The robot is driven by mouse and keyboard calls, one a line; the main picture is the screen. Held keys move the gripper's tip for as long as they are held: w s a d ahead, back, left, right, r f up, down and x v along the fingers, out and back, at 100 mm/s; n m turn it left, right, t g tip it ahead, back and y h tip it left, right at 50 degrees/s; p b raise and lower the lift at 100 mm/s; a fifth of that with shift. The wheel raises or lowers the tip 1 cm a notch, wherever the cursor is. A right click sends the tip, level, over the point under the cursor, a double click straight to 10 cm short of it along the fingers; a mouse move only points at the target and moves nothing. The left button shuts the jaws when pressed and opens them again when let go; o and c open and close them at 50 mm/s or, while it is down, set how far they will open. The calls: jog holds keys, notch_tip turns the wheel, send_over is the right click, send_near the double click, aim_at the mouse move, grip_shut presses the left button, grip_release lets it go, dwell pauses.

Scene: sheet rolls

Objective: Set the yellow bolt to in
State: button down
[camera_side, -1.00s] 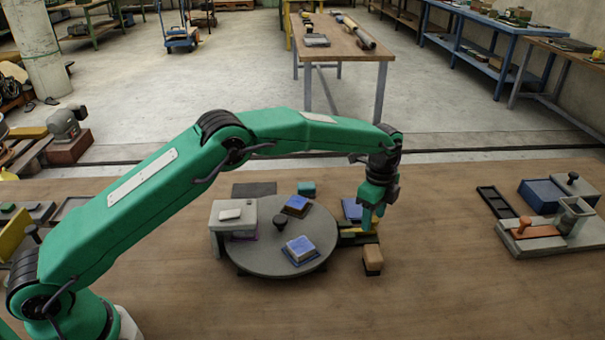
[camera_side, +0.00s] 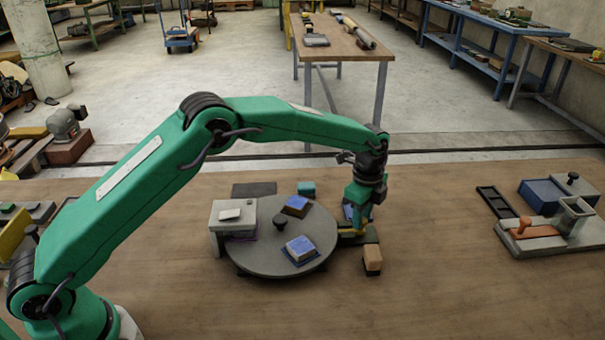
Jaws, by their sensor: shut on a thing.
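The yellow bolt (camera_side: 346,231) lies at the right edge of the round grey turntable (camera_side: 262,262), in a dark mount (camera_side: 366,238). My gripper (camera_side: 358,226) points down at the mount and is shut on the bolt. The fingers hide part of the bolt. I cannot tell whether the bolt's left end enters the turntable's rim.
The turntable carries two blue-topped blocks (camera_side: 299,248) and a dark knob (camera_side: 281,223). A grey housing (camera_side: 228,240) overhangs its left side. A tan block (camera_side: 372,258) is in front of the mount. A grey fixture with an orange lever (camera_side: 530,233) stands far right, with clear tabletop between.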

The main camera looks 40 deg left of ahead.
jog(key=shift+s+a+r, duration=0.1)
jog(key=shift+s+a, duration=0.1)
jog(key=c, duration=1.1)
grip_release()
jog(key=shift+r, duration=3.9)
